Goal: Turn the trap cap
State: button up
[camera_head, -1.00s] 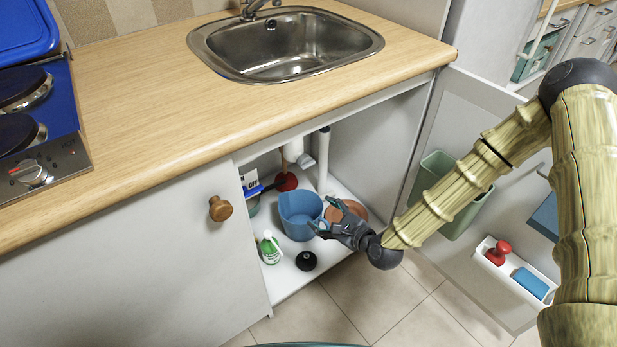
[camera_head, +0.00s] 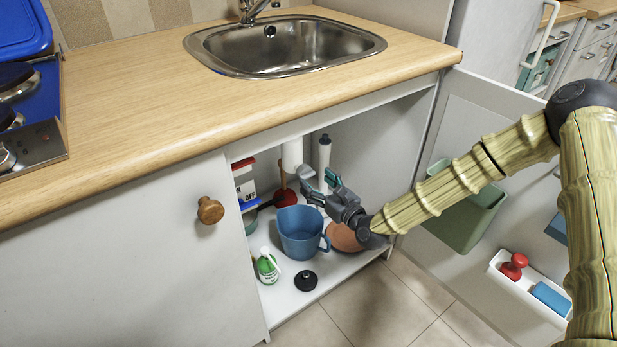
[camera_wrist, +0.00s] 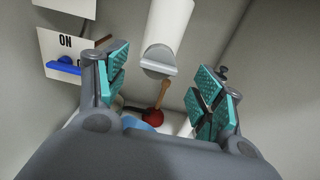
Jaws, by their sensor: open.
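The trap cap (camera_wrist: 158,62) is a grey round end with a raised grip bar, on the bottom of a white trap (camera_wrist: 170,25) under the sink. In the head view the white trap (camera_head: 292,152) hangs at the back, and its grey cap (camera_head: 306,172) shows just beyond my fingers. My gripper (camera_head: 321,186) is open inside the cabinet, near the cap. In the wrist view my gripper (camera_wrist: 160,72) has its teal pads apart, with the cap seen between and beyond them. Nothing is between the pads.
Below are a blue jug (camera_head: 301,235), a terracotta pot (camera_head: 345,238), a green-and-white bottle (camera_head: 267,267) and a black plug (camera_head: 306,281). A red plunger (camera_head: 285,197) stands behind. An ON/OFF panel (camera_wrist: 66,52) is at left. The open door (camera_head: 480,170) carries a green bin (camera_head: 460,215).

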aim_at(310, 175)
jog(key=shift+b+x, duration=0.5)
jog(key=shift+x, duration=2.05)
jog(key=c, duration=1)
